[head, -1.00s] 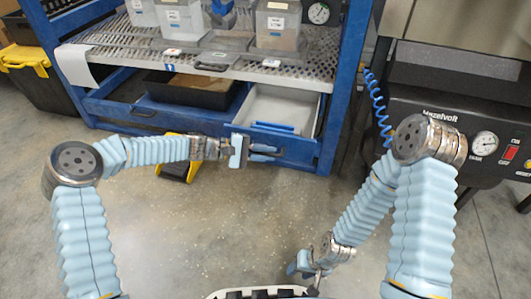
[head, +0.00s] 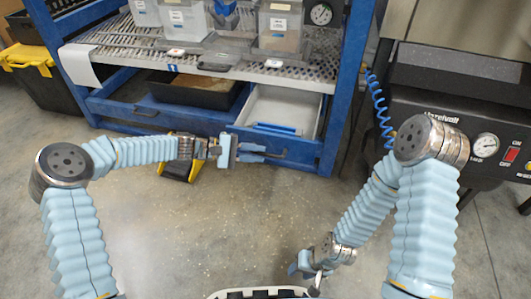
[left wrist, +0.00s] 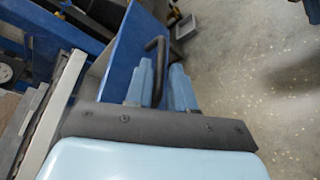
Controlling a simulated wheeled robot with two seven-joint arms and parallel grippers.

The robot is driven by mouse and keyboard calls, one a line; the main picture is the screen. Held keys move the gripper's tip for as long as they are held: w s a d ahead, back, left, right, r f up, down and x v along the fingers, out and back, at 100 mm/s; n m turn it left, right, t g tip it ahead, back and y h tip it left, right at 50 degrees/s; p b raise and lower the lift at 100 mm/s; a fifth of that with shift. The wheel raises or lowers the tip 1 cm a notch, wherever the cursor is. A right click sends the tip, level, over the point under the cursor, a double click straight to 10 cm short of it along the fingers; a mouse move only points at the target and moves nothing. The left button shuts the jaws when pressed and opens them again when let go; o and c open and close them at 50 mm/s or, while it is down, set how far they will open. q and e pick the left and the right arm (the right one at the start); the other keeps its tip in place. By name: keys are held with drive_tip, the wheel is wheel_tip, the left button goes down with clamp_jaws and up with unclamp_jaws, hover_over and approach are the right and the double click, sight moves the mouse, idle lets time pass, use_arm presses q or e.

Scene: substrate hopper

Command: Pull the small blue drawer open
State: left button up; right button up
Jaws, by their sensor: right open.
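The small blue drawer (head: 305,153) is low at the right of the blue rack in the head view. Its pale inside shows from above, behind the blue front. A dark bar handle (head: 279,156) is on its front. My left gripper (head: 265,153) is at the handle's left end. In the left wrist view its two fingers stand apart on either side of the handle (left wrist: 161,48), with a gap beside the bar, next to the blue drawer front (left wrist: 125,52). My right gripper (head: 305,268) is low near my base, away from the rack, and open.
A wider blue drawer (head: 125,112) with a black tray (head: 200,92) is left of the small drawer. Clear boxes stand on the perforated shelf (head: 120,45) above. A black machine (head: 455,135) with a gauge stands at right.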

use_arm(q)
drive_tip(key=p+v, duration=0.1)
drive_tip(key=v, duration=0.9)
drive_tip(key=shift+s, duration=0.1)
drive_tip(key=s+f+m+y, duration=0.1)
drive_tip(key=s+f+y, duration=0.4)
drive_tip(key=s+f, duration=0.55)
drive_tip(key=s+f+m+y, duration=0.2)
drive_tip(key=s+f+y, duration=0.2)
drive_tip(key=s+f, duration=0.65)
drive_tip(key=s+a+f+m+y, duration=0.1)
drive_tip(key=s+a+f+y, duration=0.1)
drive_tip(key=s+f, duration=0.2)
wheel_tip(320, 180, up, 12)
drive_tip(key=s+m+p, duration=0.1)
drive_tip(key=p, duration=1.1)
drive_tip(key=shift+s+d+t+p, duration=0.15)
drive_tip(key=shift+s+t+p, duration=0.15)
